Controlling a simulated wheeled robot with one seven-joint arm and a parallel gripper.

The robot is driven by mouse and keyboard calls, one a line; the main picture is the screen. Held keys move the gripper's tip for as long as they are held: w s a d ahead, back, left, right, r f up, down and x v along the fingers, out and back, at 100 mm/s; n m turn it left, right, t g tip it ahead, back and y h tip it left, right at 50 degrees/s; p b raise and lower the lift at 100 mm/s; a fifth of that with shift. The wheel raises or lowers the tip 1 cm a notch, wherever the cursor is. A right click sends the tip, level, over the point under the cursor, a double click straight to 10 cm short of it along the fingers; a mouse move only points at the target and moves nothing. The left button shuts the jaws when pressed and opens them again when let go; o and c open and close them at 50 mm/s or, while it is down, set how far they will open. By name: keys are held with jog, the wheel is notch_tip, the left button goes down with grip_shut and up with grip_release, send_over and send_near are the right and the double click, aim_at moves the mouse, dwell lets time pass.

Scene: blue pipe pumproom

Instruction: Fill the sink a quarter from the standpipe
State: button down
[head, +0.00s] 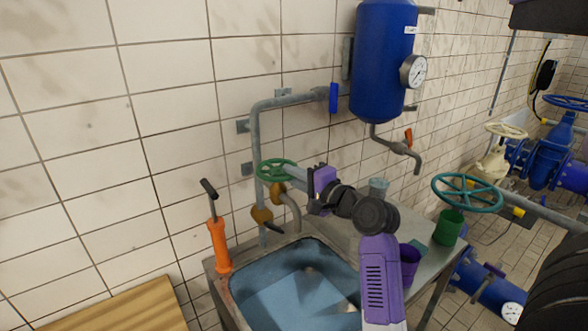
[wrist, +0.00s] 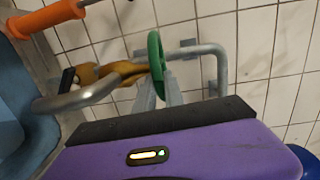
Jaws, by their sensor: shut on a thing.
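The standpipe (head: 257,140) is a grey pipe on the tiled wall with a green handwheel (head: 272,167), brass fittings (head: 262,214) and a curved spout (head: 293,208) over the sink. My gripper (head: 294,175) reaches in from the right and is shut on the handwheel's rim. In the wrist view its grey fingers (wrist: 158,88) meet the green wheel (wrist: 156,62), seen nearly edge-on; the spout (wrist: 75,100) curves to the left. The sink (head: 238,300) has a blue-grey inside with pale patches. I cannot tell its water level, and no stream shows clearly. My arm hides its right side.
An orange hand pump (head: 218,245) stands left of the sink. A clear glass (head: 378,188), purple cup (head: 410,265) and green cup (head: 448,228) stand on the right counter. A blue tank (head: 382,65) with its own tap hangs above; a teal handwheel (head: 467,207) is at right.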

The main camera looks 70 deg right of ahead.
jog(key=shift+w+a+m+g+h+p, duration=0.1)
jog(key=shift+a+m+g+h+p, duration=0.25)
jog(key=shift+m+h, duration=0.2)
jog(key=shift+h, duration=0.35)
jog(key=c, duration=1.5)
grip_release()
jog(key=shift+o, duration=0.2)
jog(key=b+v, duration=0.1)
jog(key=v, duration=0.6)
jog(key=shift+s+a+b, duration=0.2)
jog(key=shift+s+b, duration=0.1)
jog(key=shift+b, duration=0.05)
